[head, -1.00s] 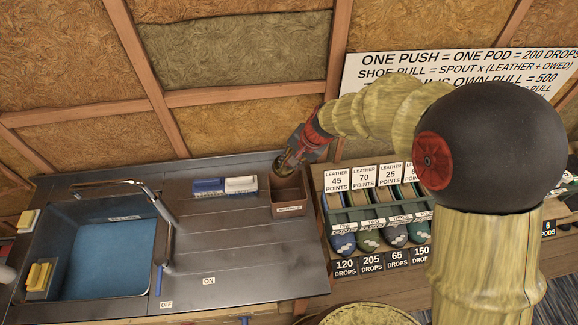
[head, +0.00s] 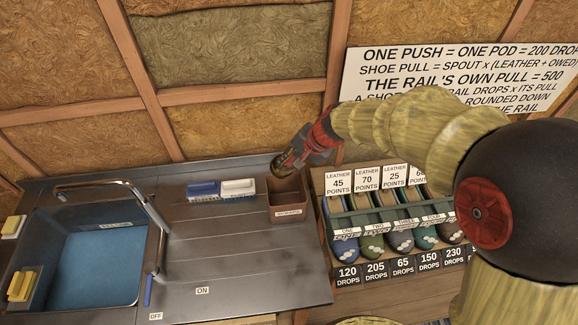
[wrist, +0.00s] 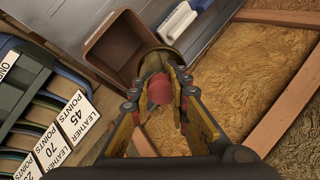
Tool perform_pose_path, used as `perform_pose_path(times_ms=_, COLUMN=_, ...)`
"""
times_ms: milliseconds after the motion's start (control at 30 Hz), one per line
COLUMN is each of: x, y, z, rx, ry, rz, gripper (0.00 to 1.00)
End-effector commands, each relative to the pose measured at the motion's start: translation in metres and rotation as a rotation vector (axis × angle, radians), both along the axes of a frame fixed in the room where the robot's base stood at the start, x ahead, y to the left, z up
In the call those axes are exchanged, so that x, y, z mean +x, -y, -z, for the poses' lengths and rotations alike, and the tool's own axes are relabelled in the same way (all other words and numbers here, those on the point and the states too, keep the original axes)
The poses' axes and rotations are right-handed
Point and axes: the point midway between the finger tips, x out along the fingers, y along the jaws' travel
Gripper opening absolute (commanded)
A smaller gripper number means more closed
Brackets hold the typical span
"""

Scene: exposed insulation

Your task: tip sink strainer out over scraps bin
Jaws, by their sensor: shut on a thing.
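The scraps bin (head: 291,213), a small brown open box with a label on its front, stands at the right end of the counter. My gripper (head: 289,160) is above the bin's back left part and points down to the left. In the wrist view its fingers (wrist: 159,88) are shut on a rounded red part. Beyond them is a dull brass cup shape (wrist: 157,60), which looks like the sink strainer, beside the bin's rim (wrist: 108,66). The strainer appears tilted. Its contents and mouth are mostly hidden by the fingers, and I cannot tell whether it holds anything.
The blue sink (head: 95,265) with its tap (head: 110,190) is at left. The insulated wall (head: 230,130) is close behind.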

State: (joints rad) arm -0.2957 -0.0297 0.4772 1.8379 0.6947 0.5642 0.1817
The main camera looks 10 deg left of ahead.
Motion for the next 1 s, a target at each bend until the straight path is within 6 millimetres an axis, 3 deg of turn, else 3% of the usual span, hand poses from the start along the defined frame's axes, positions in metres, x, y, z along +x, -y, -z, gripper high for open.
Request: perform_pose_path(times_ms=1000, x=-0.0016, y=0.0040, z=0.0049, rx=0.095, ry=0.056, rz=0.001, gripper=0.00)
